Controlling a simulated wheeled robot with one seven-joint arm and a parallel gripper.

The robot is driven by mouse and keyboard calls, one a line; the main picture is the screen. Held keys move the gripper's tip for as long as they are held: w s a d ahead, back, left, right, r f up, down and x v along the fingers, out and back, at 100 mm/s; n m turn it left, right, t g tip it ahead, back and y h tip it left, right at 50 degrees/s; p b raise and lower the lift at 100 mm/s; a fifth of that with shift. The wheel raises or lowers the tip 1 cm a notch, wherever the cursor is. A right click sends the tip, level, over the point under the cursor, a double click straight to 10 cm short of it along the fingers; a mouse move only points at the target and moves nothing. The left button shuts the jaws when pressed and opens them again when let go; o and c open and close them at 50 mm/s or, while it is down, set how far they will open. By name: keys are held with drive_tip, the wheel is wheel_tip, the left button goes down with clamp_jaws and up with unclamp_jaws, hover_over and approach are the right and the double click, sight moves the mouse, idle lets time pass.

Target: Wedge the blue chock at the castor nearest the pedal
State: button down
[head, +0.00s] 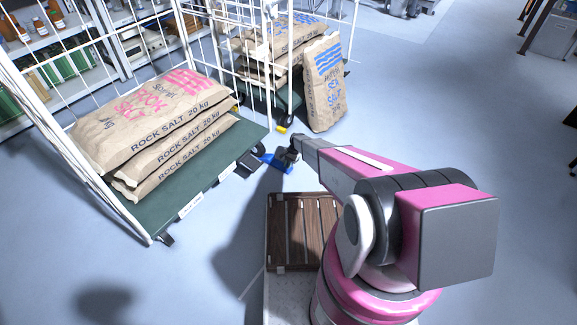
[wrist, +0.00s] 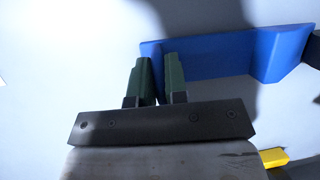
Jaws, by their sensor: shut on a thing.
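The blue chock (head: 276,161) is low at the floor by the near trolley's right corner. It also fills the upper right of the wrist view (wrist: 215,55). My gripper (head: 290,154) is shut on its end; the green fingers (wrist: 157,75) show close together against it in the wrist view. The chock's other end points toward a dark castor (head: 259,149) under the trolley corner. A dark part at the wrist view's right edge (wrist: 313,50) is at or near the chock's end; I cannot tell if they touch. A black pedal-like block (head: 247,165) sticks out from the trolley's edge beside the chock.
The near trolley has a green deck (head: 205,185) with stacked rock salt sacks (head: 150,115). A second trolley stands behind it, with a sack (head: 325,85) leaning upright at its side. A yellow part (head: 281,129) is low at that trolley.

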drive_tip(key=shift+w+a+f, duration=0.25)
drive_tip(key=shift+w+a, duration=0.45)
drive_tip(key=shift+a, duration=0.15)
idle(0.4)
drive_tip(key=c, duration=1.1)
unclamp_jaws()
drive_tip(key=shift+a, duration=0.1)
drive_tip(key=shift+o, duration=0.2)
drive_tip(key=shift+s, duration=0.1)
drive_tip(key=shift+d+r, duration=0.3)
drive_tip(key=shift+r, duration=0.1)
drive_tip(key=v, duration=1)
drive_tip(key=s+d+r+n+t+h, duration=0.1)
drive_tip(key=s+d+r, duration=0.3)
drive_tip(key=s+r, duration=0.8)
drive_tip(key=s+d+r+n+t+h, duration=0.1)
drive_tip(key=s+d+r+n, duration=0.2)
drive_tip(key=s+r, duration=0.9)
drive_tip(key=s+d+r+n+h, duration=0.1)
drive_tip(key=s+d+r+n, duration=0.1)
drive_tip(key=s+d+r, duration=0.5)
drive_tip(key=s+r, duration=0.5)
drive_tip(key=r, duration=0.5)
drive_tip(key=shift+s+t+h, duration=0.3)
drive_tip(key=shift+t, duration=0.1)
